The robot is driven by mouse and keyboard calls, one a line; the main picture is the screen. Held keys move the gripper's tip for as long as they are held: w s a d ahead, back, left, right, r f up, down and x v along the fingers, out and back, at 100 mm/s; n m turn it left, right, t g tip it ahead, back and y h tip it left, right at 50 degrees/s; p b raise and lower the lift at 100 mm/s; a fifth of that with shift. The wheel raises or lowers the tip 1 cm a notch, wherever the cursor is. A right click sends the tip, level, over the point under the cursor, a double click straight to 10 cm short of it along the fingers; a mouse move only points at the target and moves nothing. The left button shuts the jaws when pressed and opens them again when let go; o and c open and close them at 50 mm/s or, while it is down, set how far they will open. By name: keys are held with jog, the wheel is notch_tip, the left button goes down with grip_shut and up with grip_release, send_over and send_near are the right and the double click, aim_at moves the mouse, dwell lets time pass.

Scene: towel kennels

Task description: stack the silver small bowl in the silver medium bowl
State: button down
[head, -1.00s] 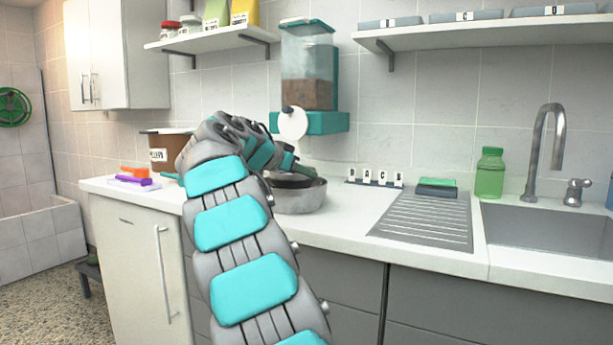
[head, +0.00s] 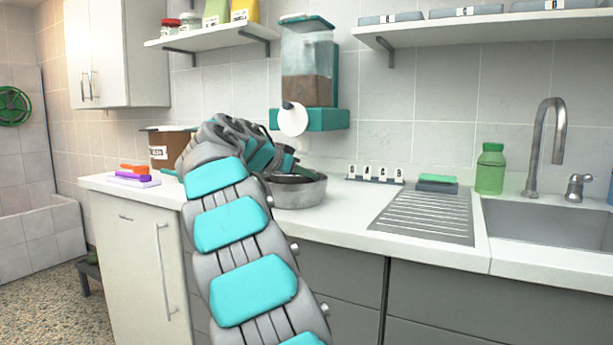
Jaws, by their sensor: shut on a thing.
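The silver medium bowl (head: 300,197) stands on the white counter, just behind the bend of my arm. My gripper (head: 284,166) points down over it, with its fingertips mostly hidden by my own arm. It is shut on the silver small bowl (head: 290,179), whose dark, shaded rim shows at the mouth of the medium bowl. The small bowl looks to be within the medium bowl's rim. I cannot tell whether it touches the bottom.
A food dispenser (head: 308,75) hangs on the wall above the bowls. A brown tub (head: 170,150) and stacked coloured items (head: 134,174) are on the left. A ribbed drainboard (head: 428,216), green bottle (head: 490,168) and sink (head: 550,223) are on the right. Counter between bowls and drainboard is clear.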

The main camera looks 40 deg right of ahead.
jog(key=c, duration=1)
grip_release()
jog(key=shift+o, duration=0.2)
jog(key=shift+a+r+p, duration=0.1)
jog(key=shift+r+p, duration=0.85)
jog(key=shift+p, duration=0.1)
jog(key=b+v, duration=0.1)
jog(key=v, duration=1)
jog(key=shift+a, duration=0.35)
jog(key=shift+s+f, duration=0.1)
jog(key=shift+f, duration=0.05)
jog(key=s+a+f+n+g+y, duration=0.1)
jog(key=s+a+f+n+y, duration=0.3)
jog(key=s+f, duration=0.55)
jog(key=s+a+f+n+y, duration=0.3)
jog(key=s+a+f+n, duration=0.25)
jog(key=f, duration=0.65)
jog(key=s+a+f+n+g+y, duration=0.1)
jog(key=s+a+f+n+y, duration=0.2)
jog(key=s+a+f, duration=0.6)
jog(key=s+a+f+n+g+y, duration=0.1)
jog(key=s+a+f+n+y, duration=0.2)
jog(key=s+a+f, duration=0.6)
jog(key=s+f+n, duration=0.1)
jog(key=s+f, duration=0.1)
jog(key=s, duration=0.3)
jog(key=shift+f+n+g, duration=0.25)
jog(key=shift+n+g, duration=0.1)
jog(key=shift+g, duration=0.05)
